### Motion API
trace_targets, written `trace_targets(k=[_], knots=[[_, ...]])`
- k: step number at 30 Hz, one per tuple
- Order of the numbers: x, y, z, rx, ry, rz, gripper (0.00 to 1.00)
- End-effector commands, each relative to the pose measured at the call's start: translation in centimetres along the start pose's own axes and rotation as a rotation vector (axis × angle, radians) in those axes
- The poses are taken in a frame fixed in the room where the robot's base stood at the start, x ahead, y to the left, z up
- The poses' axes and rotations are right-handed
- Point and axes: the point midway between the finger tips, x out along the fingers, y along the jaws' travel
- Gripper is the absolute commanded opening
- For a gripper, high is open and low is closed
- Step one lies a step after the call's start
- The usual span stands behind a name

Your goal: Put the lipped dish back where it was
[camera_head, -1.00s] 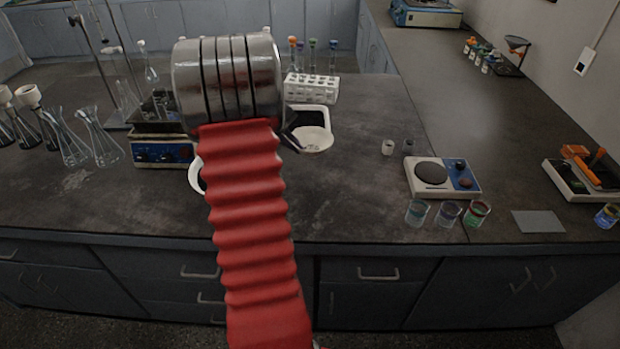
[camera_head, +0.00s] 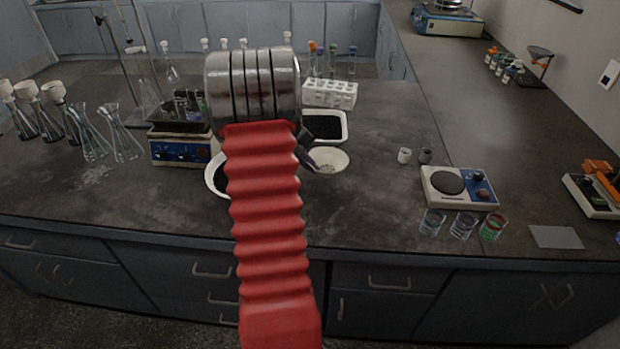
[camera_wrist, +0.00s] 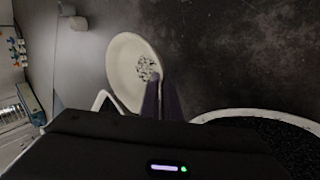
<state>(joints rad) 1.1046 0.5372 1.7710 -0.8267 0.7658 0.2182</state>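The lipped dish (camera_head: 330,159) is a shallow white dish with small dark grains in it. It lies right of my arm, just in front of a white tray (camera_head: 345,126). In the wrist view the dish (camera_wrist: 122,72) fills the upper middle, with grains gathered near its right side. My gripper's dark fingers (camera_wrist: 159,100) are close together at the dish's near right rim and appear to pinch it. In the head view my gripper (camera_head: 307,153) meets the dish's left edge. I cannot tell whether the dish touches the bench.
A white bowl with dark contents (camera_head: 211,178) is partly hidden behind my arm; its rim shows in the wrist view (camera_wrist: 255,112). Two small cups (camera_head: 404,155) and a hotplate (camera_head: 458,187) stand to the right. A tube rack (camera_head: 330,93) stands behind. Bench front of the dish is clear.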

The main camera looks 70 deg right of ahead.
Motion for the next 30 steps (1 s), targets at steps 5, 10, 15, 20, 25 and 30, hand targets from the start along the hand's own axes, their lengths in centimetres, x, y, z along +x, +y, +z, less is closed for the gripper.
trace_targets(k=[5, 10, 15, 20, 25, 30], knots=[[0.6, -0.4, 0.0, -0.001, -0.001, -0.001, 0.00], [2.4, -1.6, 0.1, -0.003, -0.002, -0.001, 0.00], [3.1, -2.1, 0.0, -0.001, 0.001, 0.000, 0.00], [3.1, -2.1, 0.0, -0.001, 0.001, 0.000, 0.00], [3.1, -2.1, 0.0, -0.001, 0.001, 0.000, 0.14], [3.1, -2.1, 0.0, -0.001, 0.001, 0.000, 0.21]])
